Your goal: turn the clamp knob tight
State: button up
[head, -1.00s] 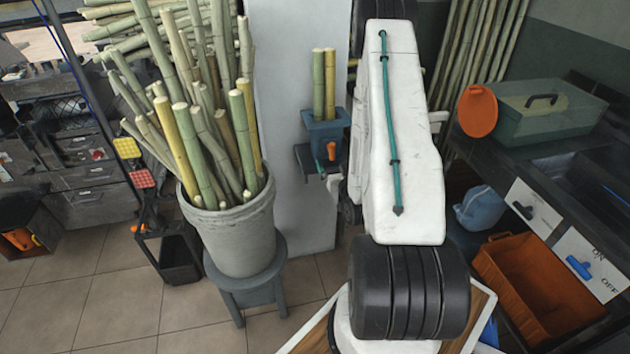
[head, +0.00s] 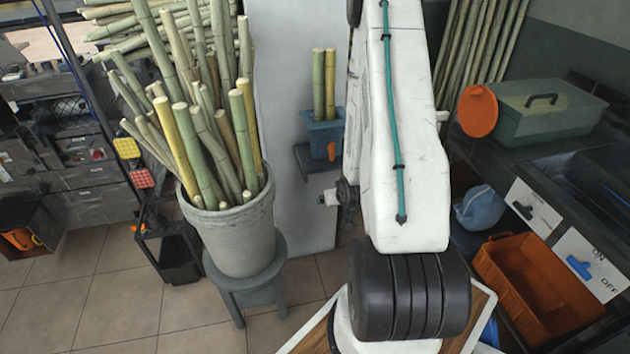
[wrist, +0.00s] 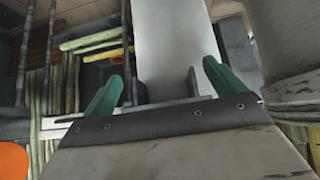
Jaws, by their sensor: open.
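The clamp knob is the small orange piece (head: 332,151) on the front of a blue clamp box (head: 324,132). Two upright cane pieces (head: 318,85) stand in the box. I cannot make out the knob in the wrist view.
A grey bucket of canes (head: 235,235) stands on a blue-grey stool (head: 245,285) at left. A pale panel (head: 290,190) stands behind the clamp. At right are an orange crate (head: 520,300) and a dark counter (head: 480,150) with a green toolbox (head: 545,110). Tiled floor shows at lower left.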

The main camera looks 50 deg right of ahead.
jog(key=s+a+r+n+g+y, duration=0.1)
jog(key=s+a+r+g, duration=0.3)
jog(key=a+r, duration=0.5)
jog(key=s+a+r+n+g+y, duration=0.1)
jog(key=s+a+r+g+y, duration=0.2)
jog(key=a+r, duration=0.6)
notch_tip(320, 180, up, 6)
jog(key=shift+s+a+f+g, duration=0.2)
jog(key=shift+s+a+g, duration=0.1)
jog(key=shift+s+g, duration=0.25)
jog(key=s+a+r+n+t, duration=0.1)
jog(key=s+a+r+n, duration=0.1)
jog(key=s+a+r, duration=0.2)
jog(key=s+a+r+n+t, duration=0.1)
jog(key=s+a+r, duration=0.3)
jog(key=a+r, duration=0.4)
notch_tip(320, 180, up, 3)
jog(key=shift+s+r+n, duration=0.1)
jog(key=shift+s+n, duration=0.25)
jog(key=shift+n, duration=0.15)
jog(key=shift+t, duration=0.25)
jog(key=shift+c, duration=0.2)
